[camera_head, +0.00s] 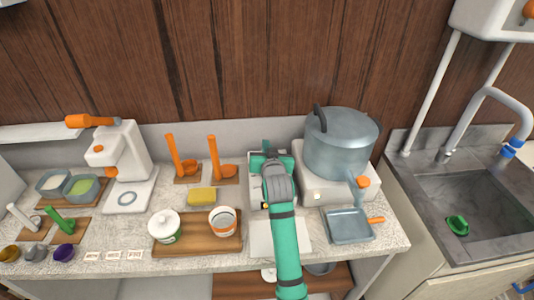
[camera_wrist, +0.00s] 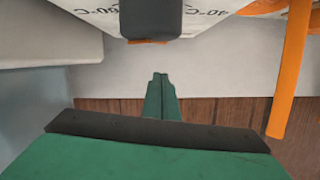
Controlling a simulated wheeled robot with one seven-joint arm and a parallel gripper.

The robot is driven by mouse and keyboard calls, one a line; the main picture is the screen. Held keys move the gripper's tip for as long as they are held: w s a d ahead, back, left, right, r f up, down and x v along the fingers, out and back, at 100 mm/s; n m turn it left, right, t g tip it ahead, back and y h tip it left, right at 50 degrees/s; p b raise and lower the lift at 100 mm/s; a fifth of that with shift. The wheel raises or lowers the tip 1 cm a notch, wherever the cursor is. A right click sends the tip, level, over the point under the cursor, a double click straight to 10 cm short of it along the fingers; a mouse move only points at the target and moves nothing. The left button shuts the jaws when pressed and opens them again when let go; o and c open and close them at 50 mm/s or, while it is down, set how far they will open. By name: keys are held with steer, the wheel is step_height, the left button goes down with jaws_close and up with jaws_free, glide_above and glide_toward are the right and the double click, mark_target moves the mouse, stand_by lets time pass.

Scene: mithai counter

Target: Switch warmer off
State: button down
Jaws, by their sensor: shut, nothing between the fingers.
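My gripper (camera_head: 268,158) is over the counter left of the big pot, its green fingers closed with nothing between them. In the wrist view the closed fingers (camera_wrist: 161,95) point toward the pale wall strip and brown wood. A white surface marked with °C figures (camera_wrist: 105,12), seemingly the warmer's dial panel, is at the top of that view. A dark block (camera_wrist: 151,18) with an orange edge is in front of it, apart from the fingers. In the head view my arm hides most of a pale unit (camera_head: 254,185) below the gripper. I cannot tell its switch setting.
A grey pot (camera_head: 340,145) stands on a white base with an orange knob (camera_head: 363,182) close to my arm's right. Two orange ladles (camera_head: 217,165) stand to the left; an orange handle (camera_wrist: 290,70) shows in the wrist view. A grey pan (camera_head: 347,226) lies right of my arm.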

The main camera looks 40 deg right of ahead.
steer(key=f, duration=0.3)
steer(key=shift+w+a+f, duration=0.25)
steer(key=shift+w+f, duration=0.05)
steer(key=shift+f, duration=0.1)
steer(key=shift+w+a+f, duration=0.1)
steer(key=shift+f, duration=0.05)
